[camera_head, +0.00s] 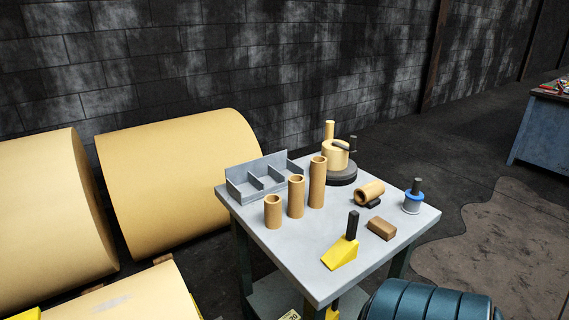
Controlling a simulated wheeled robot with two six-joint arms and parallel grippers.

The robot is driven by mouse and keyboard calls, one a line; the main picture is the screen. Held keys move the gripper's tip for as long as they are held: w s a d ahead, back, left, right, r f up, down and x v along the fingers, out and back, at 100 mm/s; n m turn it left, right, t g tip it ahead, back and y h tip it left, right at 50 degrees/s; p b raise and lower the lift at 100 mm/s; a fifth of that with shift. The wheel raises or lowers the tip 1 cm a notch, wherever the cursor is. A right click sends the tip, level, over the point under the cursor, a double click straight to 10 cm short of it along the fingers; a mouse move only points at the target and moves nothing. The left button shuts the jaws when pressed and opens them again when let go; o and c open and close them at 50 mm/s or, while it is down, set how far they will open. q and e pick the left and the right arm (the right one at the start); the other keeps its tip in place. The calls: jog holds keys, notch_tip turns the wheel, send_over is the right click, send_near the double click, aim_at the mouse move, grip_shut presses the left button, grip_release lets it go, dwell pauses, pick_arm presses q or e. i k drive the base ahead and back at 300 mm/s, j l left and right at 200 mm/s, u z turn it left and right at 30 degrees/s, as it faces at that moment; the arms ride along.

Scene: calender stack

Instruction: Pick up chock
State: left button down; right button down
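The chock (339,256) is a yellow wedge with an upright black handle (352,225). It stands on the grey table (300,262) near its front edge, its thin end pointing to the lower left. Nothing touches it, and a small brown block (381,229) lies to its right. Neither of my grippers is in view.
Three upright tan tubes (296,196), a grey divided tray (255,179), a lying tube (369,192), a blue-rimmed spool (412,198) and a tan roll on a dark base (341,174) share the table. A teal ribbed cylinder (428,303) is in front.

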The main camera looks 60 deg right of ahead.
aim_at(345, 250)
jog(key=z, duration=0.45)
jog(key=l+z, duration=0.1)
jog(key=z, duration=0.3)
jog(key=i+z, duration=0.1)
jog(key=z, duration=0.35)
jog(key=l+z, duration=0.1)
jog(key=z, duration=0.3)
jog(key=i+z, duration=0.1)
jog(key=z, duration=0.35)
jog(key=u, duration=0.4)
jog(key=k+u, duration=0.1)
jog(key=u, duration=0.7)
jog(key=k+j+u, duration=0.1)
jog(key=u, duration=0.3)
jog(key=j+u, duration=0.1)
jog(key=u, duration=0.3)
jog(key=z, duration=2)
jog(key=i+l+u, duration=0.1)
jog(key=l, duration=0.25)
